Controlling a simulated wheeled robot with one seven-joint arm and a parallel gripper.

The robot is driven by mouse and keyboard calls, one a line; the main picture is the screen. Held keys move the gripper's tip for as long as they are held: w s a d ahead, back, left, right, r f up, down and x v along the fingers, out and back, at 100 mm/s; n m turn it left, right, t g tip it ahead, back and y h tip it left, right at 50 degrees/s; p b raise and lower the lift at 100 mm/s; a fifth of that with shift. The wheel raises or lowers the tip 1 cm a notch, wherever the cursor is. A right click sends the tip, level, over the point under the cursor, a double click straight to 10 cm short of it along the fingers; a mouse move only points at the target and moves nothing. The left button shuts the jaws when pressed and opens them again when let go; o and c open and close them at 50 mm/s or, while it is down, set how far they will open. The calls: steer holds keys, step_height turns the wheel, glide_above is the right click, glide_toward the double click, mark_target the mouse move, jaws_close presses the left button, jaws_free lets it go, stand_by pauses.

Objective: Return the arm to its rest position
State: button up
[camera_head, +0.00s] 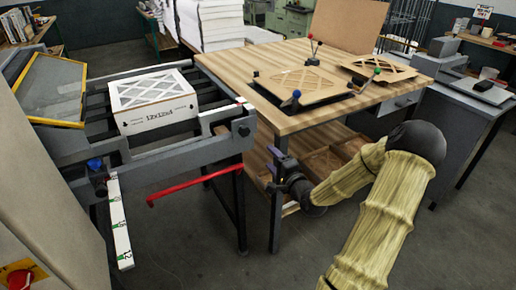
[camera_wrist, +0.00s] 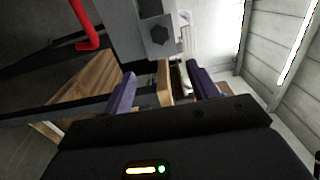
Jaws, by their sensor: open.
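My arm (camera_head: 378,205), in a tan sleeve with a black elbow joint, reaches from the bottom right of the head view toward the middle. My gripper (camera_head: 275,168) is at its end, in front of the wooden table's left front corner. In the wrist view my gripper (camera_wrist: 158,88) shows two purple fingers spread apart. The gripper is open, and I see nothing held between the fingers. The wrist view is tilted on its side.
A boxed filter (camera_head: 155,103) sits on the grey roller conveyor (camera_head: 205,150) at left. A red bar (camera_head: 195,186) juts from its front. The wooden table (camera_head: 225,65) holds cardboard filter frames (camera_head: 300,85). Open floor (camera_head: 200,250) lies in front.

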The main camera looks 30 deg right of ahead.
steer(key=s+a+f+n+g+p, duration=0.15)
steer(key=a+n+g+p, duration=0.25)
steer(key=a+n+g, duration=0.6)
steer(key=s+a+r+n+g+p, duration=0.2)
steer(key=s+a+r, duration=0.3)
steer(key=s, duration=0.4)
steer(key=s+a+r+n+g+p, duration=0.3)
steer(key=s+a+r+n, duration=0.2)
steer(key=s, duration=0.4)
steer(key=shift+s+a+r+n+h+p, duration=0.15)
steer(key=shift+a+r+n+h+p, duration=0.3)
steer(key=shift+a, duration=0.55)
steer(key=shift+r, duration=0.1)
